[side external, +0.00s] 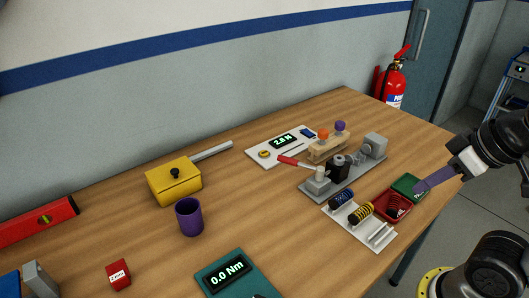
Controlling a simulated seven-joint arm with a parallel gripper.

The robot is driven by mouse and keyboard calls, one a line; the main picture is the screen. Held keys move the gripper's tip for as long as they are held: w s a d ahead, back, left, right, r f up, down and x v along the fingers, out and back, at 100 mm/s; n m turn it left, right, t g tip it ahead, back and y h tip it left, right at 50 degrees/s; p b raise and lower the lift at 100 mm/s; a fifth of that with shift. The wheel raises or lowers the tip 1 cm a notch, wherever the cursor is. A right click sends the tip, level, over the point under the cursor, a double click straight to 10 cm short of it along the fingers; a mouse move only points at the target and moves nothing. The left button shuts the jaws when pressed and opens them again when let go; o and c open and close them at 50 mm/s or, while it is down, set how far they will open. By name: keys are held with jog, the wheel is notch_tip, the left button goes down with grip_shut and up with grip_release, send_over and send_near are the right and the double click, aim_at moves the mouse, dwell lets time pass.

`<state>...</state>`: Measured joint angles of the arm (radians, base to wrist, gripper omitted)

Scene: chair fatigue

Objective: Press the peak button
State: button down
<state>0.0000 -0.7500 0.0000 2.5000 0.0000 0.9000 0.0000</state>
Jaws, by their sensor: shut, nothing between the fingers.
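A white force gauge (255,151) lies at the back of the wooden table, with a green-lit display (284,141) that seems to read "2.8 N". No peak label is legible, so I cannot tell which one is the peak button. My gripper (420,187) is shut and empty at the right, its purple-grey fingers over or near the green tray, well away from the gauge.
A grey test fixture (345,184) with a red-handled lever and a wooden rack (328,147) with orange and purple knobs stand between my gripper and the gauge. A spring tray (376,238), red tray (403,209) and green tray (405,184) are nearer. A purple cup (189,217) stands left.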

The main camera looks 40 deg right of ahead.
dwell(0.9)
jog(key=w+r+m+t, duration=0.4)
jog(key=w+r, duration=0.6)
jog(key=w, duration=0.2)
jog(key=m+y, duration=0.1)
jog(key=m, duration=0.3)
send_over(266, 154)
notch_tip(266, 154, down, 14)
jog(key=shift+s+f, duration=0.1)
jog(key=shift+f, duration=0.15)
jog(key=shift+f, duration=4.35)
